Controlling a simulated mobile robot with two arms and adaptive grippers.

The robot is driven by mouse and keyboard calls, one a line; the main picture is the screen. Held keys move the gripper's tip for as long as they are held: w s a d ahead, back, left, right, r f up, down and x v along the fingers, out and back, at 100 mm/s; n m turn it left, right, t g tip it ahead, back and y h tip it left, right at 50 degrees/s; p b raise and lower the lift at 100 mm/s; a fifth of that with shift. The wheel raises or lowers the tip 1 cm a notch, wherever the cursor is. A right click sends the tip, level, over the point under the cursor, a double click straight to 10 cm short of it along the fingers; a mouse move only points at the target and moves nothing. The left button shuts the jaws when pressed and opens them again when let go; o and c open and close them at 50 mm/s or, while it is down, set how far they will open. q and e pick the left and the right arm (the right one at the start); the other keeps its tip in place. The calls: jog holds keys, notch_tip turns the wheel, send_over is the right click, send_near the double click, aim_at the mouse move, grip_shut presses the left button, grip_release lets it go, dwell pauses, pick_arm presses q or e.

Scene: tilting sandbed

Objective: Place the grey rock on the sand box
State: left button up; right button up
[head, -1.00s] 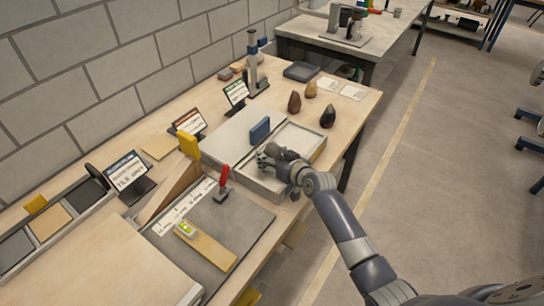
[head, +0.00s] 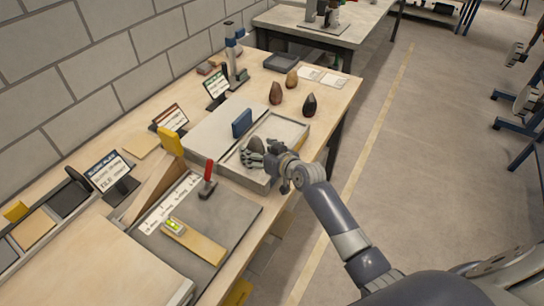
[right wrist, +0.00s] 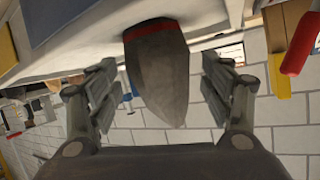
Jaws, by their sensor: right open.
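The grey rock (right wrist: 160,75) is a tapered stone with a reddish band near its wide end. In the right wrist view it sits between the two fingers of my right gripper (right wrist: 160,85), with a gap on each side. Its wide end meets the pale surface; I cannot tell exact contact. In the head view my right gripper (head: 254,157) is open, low over the near end of the sand box (head: 284,129), a shallow pale tray. There the fingers largely hide the rock. My left gripper is not in view.
A blue block (head: 242,123) stands at the box's left side. A brown rock (head: 276,93), a tan rock (head: 292,78) and a dark rock (head: 310,104) stand beyond the box. A red-handled lever (head: 208,175) and a yellow block (head: 171,141) are nearby.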

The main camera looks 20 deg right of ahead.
jog(key=v, duration=1)
jog(key=shift+r, duration=0.1)
jog(key=s+a+f+n+g, duration=0.1)
jog(key=s+a+f+g, duration=0.15)
jog(key=s, duration=0.45)
jog(key=s+a+f+g, duration=0.1)
jog(key=s+f+g, duration=0.1)
jog(key=s+f, duration=0.3)
jog(key=s+d+f+g+h, duration=0.1)
jog(key=s+g+h, duration=0.3)
jog(key=s, duration=1.5)
notch_tip(320, 180, down, 27)
jog(key=s+g, duration=0.2)
jog(key=g, duration=0.1)
jog(key=s+d+f, duration=0.3)
jog(key=s+f, duration=1.2)
jog(key=s, duration=0.1)
jog(key=shift+s+g, duration=0.25)
jog(key=shift+g, duration=0.1)
